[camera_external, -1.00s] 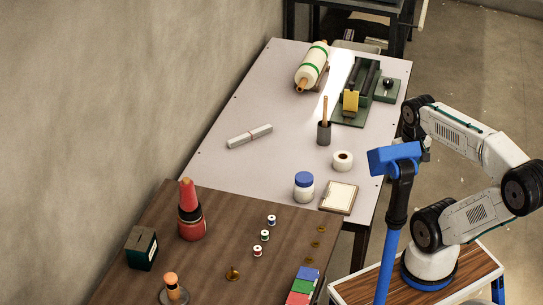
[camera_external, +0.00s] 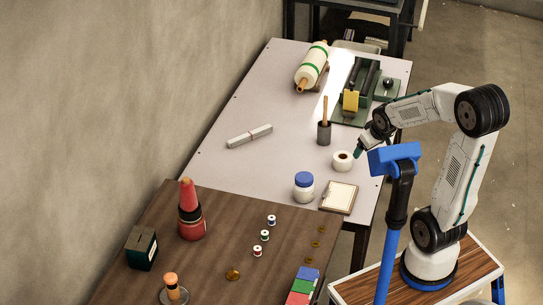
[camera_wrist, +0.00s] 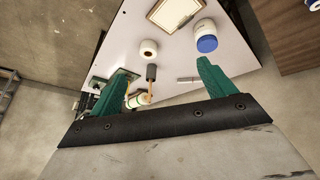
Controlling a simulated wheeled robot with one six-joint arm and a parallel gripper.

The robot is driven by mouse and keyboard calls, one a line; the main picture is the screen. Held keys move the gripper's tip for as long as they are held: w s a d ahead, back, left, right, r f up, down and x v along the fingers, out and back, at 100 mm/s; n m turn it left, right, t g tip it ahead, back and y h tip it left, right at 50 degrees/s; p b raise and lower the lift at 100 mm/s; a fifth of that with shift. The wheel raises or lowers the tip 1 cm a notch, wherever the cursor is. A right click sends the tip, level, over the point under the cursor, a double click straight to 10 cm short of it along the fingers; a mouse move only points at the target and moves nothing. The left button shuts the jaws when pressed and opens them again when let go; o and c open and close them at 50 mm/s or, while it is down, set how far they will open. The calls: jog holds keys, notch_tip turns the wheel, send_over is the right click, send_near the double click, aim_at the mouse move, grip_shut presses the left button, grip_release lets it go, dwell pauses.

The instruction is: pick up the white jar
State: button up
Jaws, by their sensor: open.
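The white jar (camera_external: 304,190) with a blue lid stands upright on the pale table, near its front edge by the brown table. In the wrist view the jar (camera_wrist: 203,30) shows at the upper right, past the tip of the right green finger. My gripper (camera_external: 361,152) is over the right side of the pale table, behind and to the right of the jar, and apart from it. In the wrist view its two green fingers (camera_wrist: 160,80) are spread wide with nothing held between them.
A white tape roll (camera_external: 342,161) stands close to my gripper. A dark cup (camera_external: 324,134) with a wooden handle is behind it. A framed board (camera_external: 339,198) lies right of the jar. A blue stand (camera_external: 395,160) rises at the front. Table left of the jar is clear.

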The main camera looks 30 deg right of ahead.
jog(key=w+a+f+n+t+y, duration=0.2)
jog(key=w+a+f+t, duration=0.1)
jog(key=w+f, duration=0.75)
jog(key=n+t+y, duration=0.2)
jog(key=t+y, duration=0.1)
jog(key=y, duration=0.2)
send_near(305, 177)
jog(key=w+f, duration=0.1)
jog(key=w, duration=0.3)
jog(key=shift+s+a+f, duration=0.1)
jog(key=shift+a+f, duration=0.4)
jog(key=shift+a, duration=0.05)
jog(key=x, duration=0.7)
jog(key=shift+a, duration=0.55)
jog(key=c, duration=1.4)
